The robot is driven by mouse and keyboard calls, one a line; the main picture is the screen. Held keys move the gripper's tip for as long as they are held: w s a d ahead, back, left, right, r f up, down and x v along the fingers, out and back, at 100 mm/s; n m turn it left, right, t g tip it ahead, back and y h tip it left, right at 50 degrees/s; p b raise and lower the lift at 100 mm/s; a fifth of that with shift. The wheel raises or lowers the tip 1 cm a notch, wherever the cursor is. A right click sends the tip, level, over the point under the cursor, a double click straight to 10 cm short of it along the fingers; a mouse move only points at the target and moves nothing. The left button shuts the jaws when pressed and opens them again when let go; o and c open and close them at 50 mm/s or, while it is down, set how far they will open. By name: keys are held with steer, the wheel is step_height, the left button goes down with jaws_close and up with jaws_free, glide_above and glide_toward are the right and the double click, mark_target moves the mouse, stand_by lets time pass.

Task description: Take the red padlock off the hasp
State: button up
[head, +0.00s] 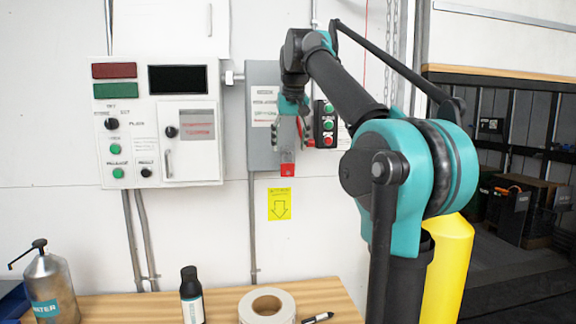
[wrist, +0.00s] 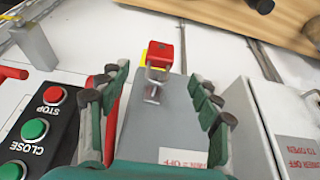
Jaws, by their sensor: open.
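The red padlock (wrist: 160,55) hangs by its shackle from the metal hasp (wrist: 153,92) on the grey switch box (wrist: 150,135). In the head view the red padlock (head: 286,170) shows just below my gripper (head: 291,135), at the lower right of the grey box (head: 262,152). In the wrist view my gripper (wrist: 162,105) is open, with one finger on each side of the hasp and nothing held. The padlock lies a little beyond the fingertips, between their lines. The hasp is partly hidden by my gripper in the head view.
A button station (head: 326,124) with red and green buttons stands close to the right of my gripper. A control panel (head: 158,128) is to the left. A yellow arrow label (head: 279,204) is below. A wooden bench (head: 225,304) holds a bottle (head: 191,296) and tape roll (head: 267,306).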

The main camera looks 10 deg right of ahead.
mark_target(288, 163)
steer(key=x, duration=0.8)
steer(key=shift+f, duration=0.1)
steer(key=c, duration=1.3)
steer(key=shift+r, duration=0.75)
steer(key=s, duration=1.4)
stand_by(1.3)
